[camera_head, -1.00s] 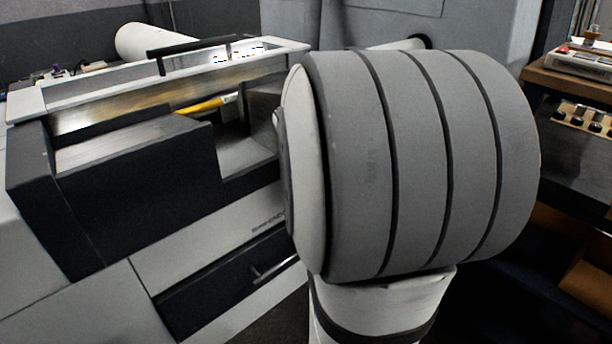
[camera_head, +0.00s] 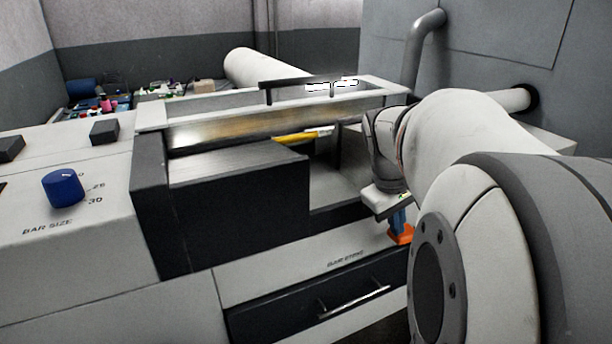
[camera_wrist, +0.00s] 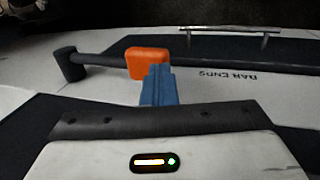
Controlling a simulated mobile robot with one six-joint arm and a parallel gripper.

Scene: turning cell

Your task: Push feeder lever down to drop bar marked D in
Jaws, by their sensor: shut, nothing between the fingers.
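The feeder lever is a dark rod with a dark hub and an orange grip (camera_wrist: 148,62) in the wrist view. The orange grip (camera_head: 401,235) also shows in the head view, low on the machine front. My gripper (camera_wrist: 157,76) has blue fingers, shut and empty, with their tips at the grip. Whether they touch it I cannot tell. In the head view my gripper (camera_head: 398,219) points down just above the grip. A yellow bar (camera_head: 296,137) lies in the feeder opening; no letter on it is readable.
A drawer with a metal handle (camera_head: 353,301) is below the opening, under the BAR ENDS label. A blue BAR SIZE knob (camera_head: 63,187) is on the left panel. A black handle (camera_head: 300,81) crosses the top trough. My arm hides the right side.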

